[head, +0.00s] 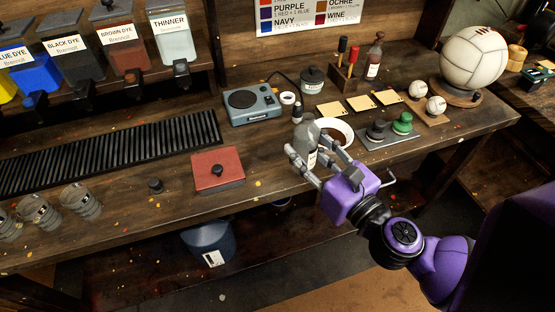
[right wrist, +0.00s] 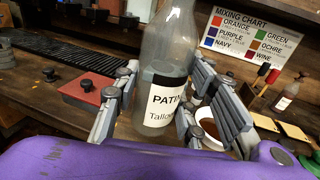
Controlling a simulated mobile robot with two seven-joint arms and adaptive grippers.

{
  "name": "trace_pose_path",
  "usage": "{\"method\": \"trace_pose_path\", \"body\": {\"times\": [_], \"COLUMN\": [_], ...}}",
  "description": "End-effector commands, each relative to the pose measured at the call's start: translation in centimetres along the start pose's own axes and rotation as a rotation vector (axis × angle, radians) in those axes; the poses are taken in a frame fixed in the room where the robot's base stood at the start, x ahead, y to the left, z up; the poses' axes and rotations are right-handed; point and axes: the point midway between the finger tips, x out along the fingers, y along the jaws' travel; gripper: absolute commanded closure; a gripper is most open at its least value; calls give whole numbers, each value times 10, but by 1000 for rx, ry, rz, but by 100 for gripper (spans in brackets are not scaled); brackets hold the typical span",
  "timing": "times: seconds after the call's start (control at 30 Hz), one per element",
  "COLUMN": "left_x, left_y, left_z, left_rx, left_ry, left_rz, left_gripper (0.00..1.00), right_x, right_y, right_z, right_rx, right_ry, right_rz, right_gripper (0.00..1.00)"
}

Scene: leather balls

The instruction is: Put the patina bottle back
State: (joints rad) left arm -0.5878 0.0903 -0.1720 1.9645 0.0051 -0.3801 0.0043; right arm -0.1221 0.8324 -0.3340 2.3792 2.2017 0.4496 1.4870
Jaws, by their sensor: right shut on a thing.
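The patina bottle (head: 306,132) is a grey, clear-looking bottle with a dark top and a white label. It is between the fingers of my right gripper (head: 305,157), near the front middle of the workbench (head: 262,165). In the right wrist view the bottle (right wrist: 160,105) stands nearly upright, its label partly readable as "PATIN", with a finger on each side; its top is cut off. My right gripper is shut on it. I cannot tell whether its base touches the bench. My left gripper is not in view.
A white bowl (head: 336,130) stands just behind the gripper. A dark corked bottle (head: 374,60) stands farther back.

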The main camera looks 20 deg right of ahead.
Motion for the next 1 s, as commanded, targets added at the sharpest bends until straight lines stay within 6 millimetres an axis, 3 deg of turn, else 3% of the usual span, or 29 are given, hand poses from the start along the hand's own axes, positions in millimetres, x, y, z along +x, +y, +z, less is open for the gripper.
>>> {"method": "trace_pose_path", "body": {"times": [1.0], "left_x": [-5], "left_y": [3], "left_z": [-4], "left_rx": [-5], "left_ry": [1], "left_rz": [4], "left_gripper": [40], "right_x": [-1], "right_y": [-46], "right_z": [12], "right_rx": [1], "right_ry": [-1], "right_rz": [341], "right_gripper": [90]}}
